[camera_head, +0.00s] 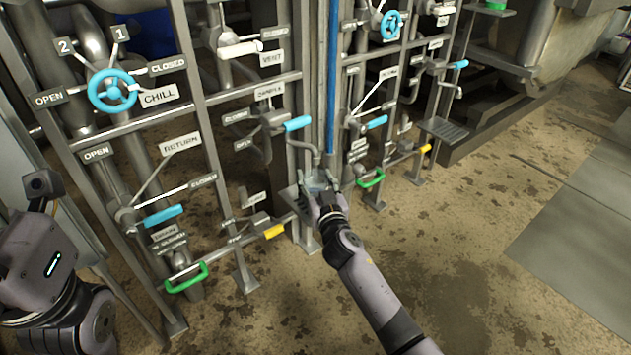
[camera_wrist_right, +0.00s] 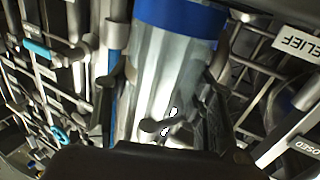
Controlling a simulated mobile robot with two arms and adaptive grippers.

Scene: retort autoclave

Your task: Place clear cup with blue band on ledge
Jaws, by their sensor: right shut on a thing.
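The clear cup with the blue band shows large in the right wrist view (camera_wrist_right: 160,75), with its blue band at the top of that picture. My right gripper (camera_wrist_right: 165,120) is shut on the cup's clear body, with a finger on each side. In the head view the cup (camera_head: 316,184) is small and partly hidden by my right gripper (camera_head: 323,192). A small grated ledge (camera_head: 299,207) is at the post just left of my right gripper. I cannot tell whether the cup touches it. Parts of my left arm show at the left edge, but its fingers do not.
Pipes and frame bars surround the cup. A blue-handled valve (camera_head: 297,124) is above it, a green handle (camera_head: 371,179) to its right and a yellow handle (camera_head: 274,231) to its lower left. Another grated ledge (camera_head: 444,129) is farther right. The floor at right is open.

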